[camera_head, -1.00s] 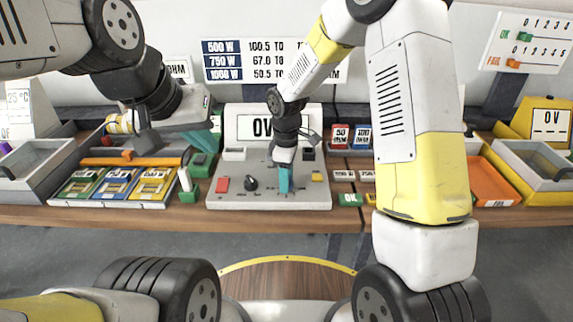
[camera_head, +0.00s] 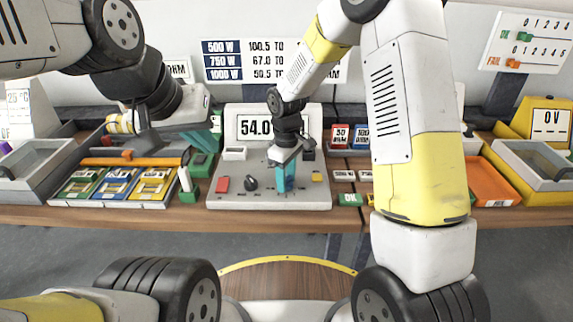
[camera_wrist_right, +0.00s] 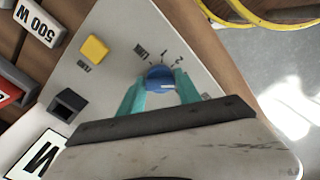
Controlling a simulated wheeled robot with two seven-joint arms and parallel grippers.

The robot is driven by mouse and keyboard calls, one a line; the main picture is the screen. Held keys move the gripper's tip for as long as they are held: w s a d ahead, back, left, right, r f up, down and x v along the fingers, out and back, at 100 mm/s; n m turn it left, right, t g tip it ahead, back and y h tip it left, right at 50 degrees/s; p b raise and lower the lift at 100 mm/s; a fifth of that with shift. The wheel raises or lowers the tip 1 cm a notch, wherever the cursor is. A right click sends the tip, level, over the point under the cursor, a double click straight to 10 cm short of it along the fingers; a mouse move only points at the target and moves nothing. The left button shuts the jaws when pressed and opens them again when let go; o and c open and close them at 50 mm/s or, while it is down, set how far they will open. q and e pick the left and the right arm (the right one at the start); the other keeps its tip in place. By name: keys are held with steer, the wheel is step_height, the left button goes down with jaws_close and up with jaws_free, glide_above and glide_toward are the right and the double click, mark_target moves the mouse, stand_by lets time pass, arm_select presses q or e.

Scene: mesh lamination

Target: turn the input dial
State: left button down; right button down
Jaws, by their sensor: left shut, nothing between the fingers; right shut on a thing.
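The input dial (camera_wrist_right: 160,76) is a blue knob on the grey instrument panel, with printed marks around it, some reading 1 and 2. My right gripper (camera_wrist_right: 160,92) is shut on it, one teal finger on each side. In the head view my right gripper (camera_head: 285,178) reaches down onto the panel (camera_head: 232,202) and mostly hides the dial. My left gripper (camera_head: 213,140) is shut and empty, above the back of the bench left of the panel.
A tray of green, blue and yellow cards (camera_head: 115,184) is at left. An orange tray (camera_head: 490,182) is at right.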

steer(key=c, duration=0.9)
jaws_free()
steer(key=shift+r, duration=0.1)
step_height(320, 180, up, 8)
steer(key=shift+f, duration=0.2)
